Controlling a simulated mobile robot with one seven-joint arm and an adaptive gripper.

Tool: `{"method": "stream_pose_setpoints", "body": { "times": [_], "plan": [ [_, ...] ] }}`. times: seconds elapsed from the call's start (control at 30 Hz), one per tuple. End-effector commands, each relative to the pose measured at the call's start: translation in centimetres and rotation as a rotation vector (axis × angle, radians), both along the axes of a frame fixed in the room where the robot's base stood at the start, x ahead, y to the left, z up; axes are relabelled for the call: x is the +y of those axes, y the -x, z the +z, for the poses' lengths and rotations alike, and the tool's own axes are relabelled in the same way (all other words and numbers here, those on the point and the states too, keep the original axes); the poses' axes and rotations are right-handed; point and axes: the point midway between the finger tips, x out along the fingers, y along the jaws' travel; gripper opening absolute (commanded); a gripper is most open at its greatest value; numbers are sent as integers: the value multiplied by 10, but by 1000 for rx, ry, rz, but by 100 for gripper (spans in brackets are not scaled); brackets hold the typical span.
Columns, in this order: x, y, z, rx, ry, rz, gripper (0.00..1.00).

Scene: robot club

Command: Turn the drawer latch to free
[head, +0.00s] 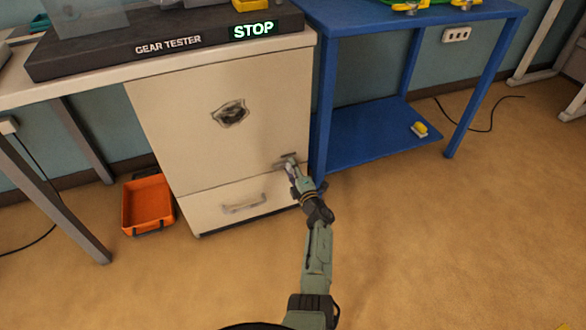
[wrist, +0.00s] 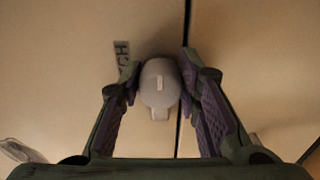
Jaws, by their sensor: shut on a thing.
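The drawer latch is a round grey knob (wrist: 158,85) with a small pale mark on its face and a short tab at its lower end in the wrist view. My gripper (wrist: 159,80) has one finger on each side of the knob and is shut on it. In the head view my gripper (head: 291,170) is at the right side of the cream cabinet and hides most of the latch. A dark label (wrist: 122,56), partly covered by a finger, is beside the knob. The drawer (head: 200,217) with its metal handle (head: 244,203) looks closed.
An orange bin (head: 148,203) sits on the floor left of the cabinet. A blue table (head: 345,22) with a low shelf (head: 360,140) stands close on the right. The gear tester (head: 110,55) is on top. Floor in front of the drawer is clear.

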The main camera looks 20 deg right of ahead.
Motion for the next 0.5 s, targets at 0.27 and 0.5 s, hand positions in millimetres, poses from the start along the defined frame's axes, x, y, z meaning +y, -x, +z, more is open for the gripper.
{"method": "stream_pose_setpoints", "body": {
  "times": [0.27,0.5],
  "plan": [
    [0,-1,1,-2,1,0,43],
    [0,0,0,-1,1,0,50]
  ]
}}
